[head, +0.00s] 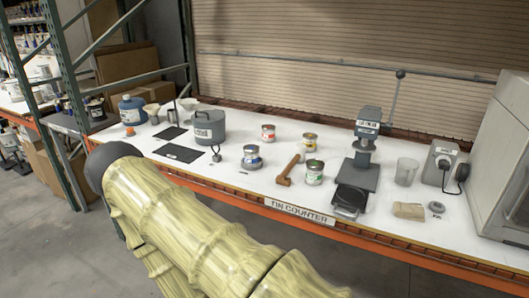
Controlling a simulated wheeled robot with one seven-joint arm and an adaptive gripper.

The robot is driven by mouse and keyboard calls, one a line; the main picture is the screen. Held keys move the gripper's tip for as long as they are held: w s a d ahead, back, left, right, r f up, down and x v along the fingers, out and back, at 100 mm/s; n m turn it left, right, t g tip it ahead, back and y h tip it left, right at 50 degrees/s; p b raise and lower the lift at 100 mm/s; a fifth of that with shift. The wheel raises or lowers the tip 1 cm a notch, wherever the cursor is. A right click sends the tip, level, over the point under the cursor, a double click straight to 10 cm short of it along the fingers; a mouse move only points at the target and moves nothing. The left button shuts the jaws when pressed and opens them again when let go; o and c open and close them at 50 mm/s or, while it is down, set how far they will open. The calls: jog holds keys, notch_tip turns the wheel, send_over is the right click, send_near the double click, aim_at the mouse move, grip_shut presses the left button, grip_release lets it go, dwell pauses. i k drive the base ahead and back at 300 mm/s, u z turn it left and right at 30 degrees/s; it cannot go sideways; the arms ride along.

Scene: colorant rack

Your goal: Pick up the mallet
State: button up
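The mallet (289,170) lies on the white counter (229,182), in the middle of the head view. It is brown and looks wooden, lying at a slant with its thicker end towards the front edge. Nothing covers the mallet. My arm, in a pale yellow cover, crosses the lower left in front of the counter. My gripper does not show.
A press (365,150) stands right of the tins, with a black scale-like plate (349,200) before it. A grey pot (208,127) stands to the left. A clear beaker (406,171) and a folded tan cloth (408,210) are on the right. A green rack post (62,85) rises at left.

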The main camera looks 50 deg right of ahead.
aim_at(299, 157)
jog(key=z, duration=0.4)
jog(key=i, duration=1.05)
jog(key=z, duration=0.75)
